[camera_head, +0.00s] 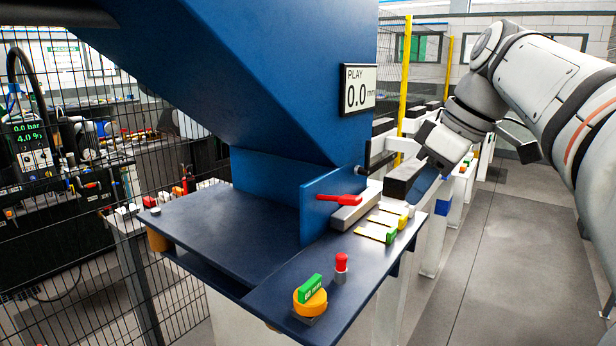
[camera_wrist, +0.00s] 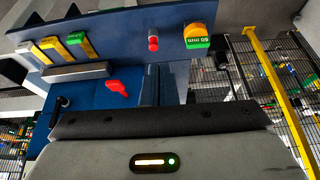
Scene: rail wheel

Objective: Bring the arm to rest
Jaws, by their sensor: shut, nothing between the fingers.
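My arm comes in from the right in the head view, bent at the elbow. My gripper (camera_head: 428,134) hangs at its end, beyond the right edge of the blue machine (camera_head: 200,60). Its fingers are small and partly lost against the dark blocks behind. It is shut and holds nothing. In the wrist view a grey housing with a dark edge and a lit strip fills the bottom, with the machine's blue panel (camera_wrist: 120,50) above it. I cannot tell whether the gripper touches the dark block (camera_head: 403,180) just below it.
The blue table holds a red lever (camera_head: 340,198), a red button (camera_head: 341,263), a yellow knob with a green label (camera_head: 310,300) and several coloured tabs. Mesh fence (camera_head: 60,240) stands left. The floor (camera_head: 510,260) at right is clear.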

